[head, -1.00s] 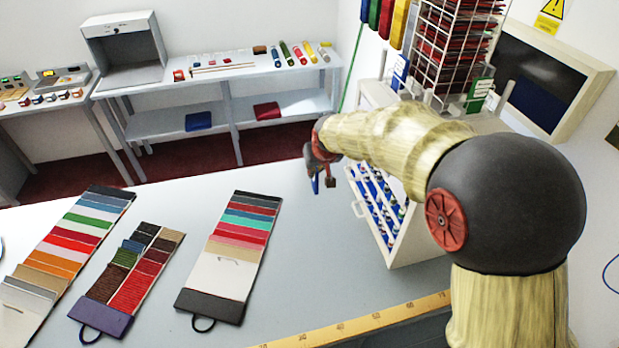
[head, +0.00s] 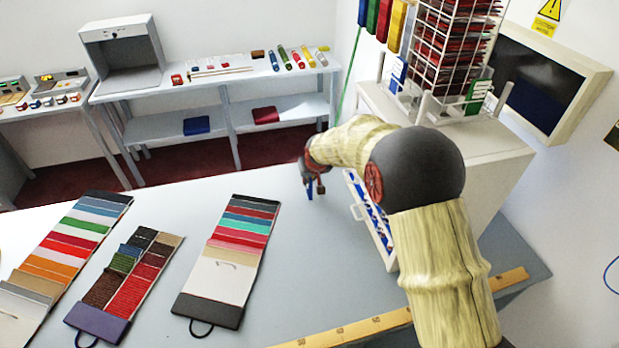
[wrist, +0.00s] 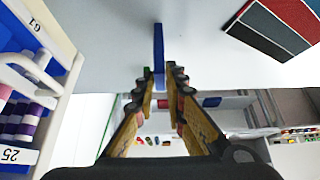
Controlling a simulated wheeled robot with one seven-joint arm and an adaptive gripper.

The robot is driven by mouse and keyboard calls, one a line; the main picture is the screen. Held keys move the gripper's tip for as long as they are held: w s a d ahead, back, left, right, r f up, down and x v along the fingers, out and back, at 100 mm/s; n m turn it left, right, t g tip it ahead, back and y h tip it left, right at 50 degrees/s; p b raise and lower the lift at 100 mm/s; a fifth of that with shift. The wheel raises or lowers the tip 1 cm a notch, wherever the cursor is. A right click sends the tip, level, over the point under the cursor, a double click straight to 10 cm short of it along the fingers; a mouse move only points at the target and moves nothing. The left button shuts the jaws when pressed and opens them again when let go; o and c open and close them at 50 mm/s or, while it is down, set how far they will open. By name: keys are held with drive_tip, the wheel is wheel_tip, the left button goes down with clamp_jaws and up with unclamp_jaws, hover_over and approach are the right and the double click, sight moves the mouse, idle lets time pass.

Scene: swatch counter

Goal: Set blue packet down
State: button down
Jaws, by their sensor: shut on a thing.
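My gripper (head: 314,182) is at the far edge of the grey counter (head: 262,318), between the right swatch card and the white drawer cabinet. It is shut on the blue packet (head: 309,190), which hangs down from the fingers. In the wrist view the packet (wrist: 158,45) is a thin blue strip seen edge-on between the fingertips (wrist: 159,82), with the pale counter beyond it. I cannot tell whether its lower edge touches the counter.
Three swatch cards lie on the counter, the nearest to my gripper being the right one (head: 222,270). The cabinet (head: 440,145) with an open drawer (head: 368,222) of spools stands close on the right. Bare counter lies between card and drawer.

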drive_tip(key=shift+f, duration=0.1)
drive_tip(key=c, duration=1.8)
unclamp_jaws()
